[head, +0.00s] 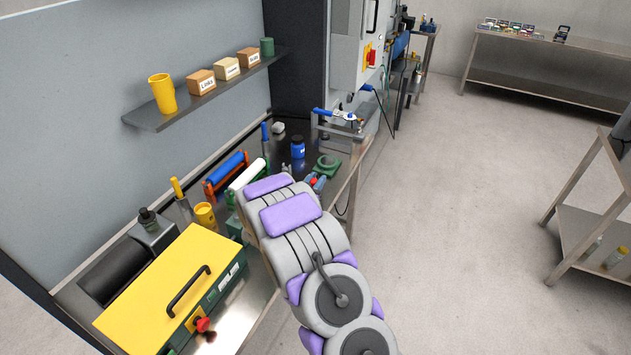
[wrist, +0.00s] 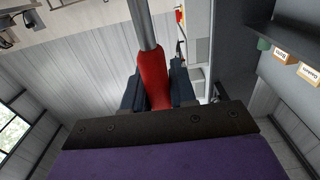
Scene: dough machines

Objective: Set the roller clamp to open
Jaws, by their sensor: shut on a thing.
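In the wrist view the dark jaws of my gripper (wrist: 156,88) are closed around a red handle (wrist: 153,78) on a grey metal rod. This looks like the lever of the roller clamp, but its base and pivot are out of view. In the head view my arm covers my gripper and the held handle. A blue roller (head: 226,171) in an orange stand and a white roller (head: 247,175) in a green stand are on the bench behind my arm. Whether the clamp is open cannot be told.
A yellow-topped machine (head: 165,285) with a black handle fills the bench's near end. A blue jar (head: 298,148), a green ring-shaped part (head: 327,164) and a blue-handled fitting (head: 338,116) are beyond my arm. A shelf (head: 205,95) holds boxes and a yellow cup.

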